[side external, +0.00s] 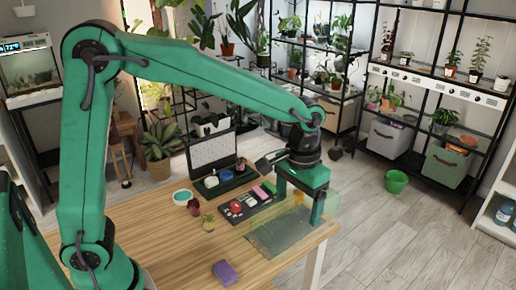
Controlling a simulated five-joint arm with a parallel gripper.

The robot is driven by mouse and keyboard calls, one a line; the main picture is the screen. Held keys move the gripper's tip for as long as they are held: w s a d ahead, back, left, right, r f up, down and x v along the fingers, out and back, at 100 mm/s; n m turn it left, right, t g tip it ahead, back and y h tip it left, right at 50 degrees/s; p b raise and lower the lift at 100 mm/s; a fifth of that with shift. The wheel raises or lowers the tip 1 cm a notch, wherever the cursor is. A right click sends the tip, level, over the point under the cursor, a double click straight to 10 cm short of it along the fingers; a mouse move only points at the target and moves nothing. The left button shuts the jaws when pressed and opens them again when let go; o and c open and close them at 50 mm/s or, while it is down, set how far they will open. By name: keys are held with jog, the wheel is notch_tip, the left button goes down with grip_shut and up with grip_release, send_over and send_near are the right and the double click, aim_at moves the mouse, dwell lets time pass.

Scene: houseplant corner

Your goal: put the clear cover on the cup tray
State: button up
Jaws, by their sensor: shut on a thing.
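My gripper (300,203) is near the right end of the wooden table, pointing down. Its green jaws are shut on the clear cover (322,228), a see-through, faintly green-yellow box. A small yellow-orange part shows between the jaws. A grey-green flat area shows through the cover; I cannot tell whether it is a tray under it or part of the cover. I cannot tell whether the cover touches the table. A dark tray (233,220) left of the cover holds several small things, among them red, white, green and pink ones; it may be the cup tray.
A purple block (225,273) lies at the table's front. Small pots (208,222) and a teal-rimmed dish (182,197) stand left of the dark tray. A dark stand with a grid panel (212,152) is behind. The table's (165,240) front left is clear.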

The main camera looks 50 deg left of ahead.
jog(key=shift+r, duration=4.1)
jog(key=shift+w+a, duration=0.1)
jog(key=w+a+f, duration=0.2)
jog(key=w+a, duration=0.2)
jog(key=a, duration=0.5)
jog(key=w+a+f, duration=0.3)
jog(key=a, duration=0.6)
jog(key=a+f, duration=0.2)
jog(key=a, duration=0.8)
jog(key=s+a+f, duration=0.1)
jog(key=a+f, duration=0.2)
jog(key=a, duration=0.7)
jog(key=shift+a, duration=0.4)
jog(key=shift+s+f, duration=0.1)
jog(key=shift+f, duration=0.05)
jog(key=shift+f, duration=3.8)
jog(key=shift+f, duration=0.15)
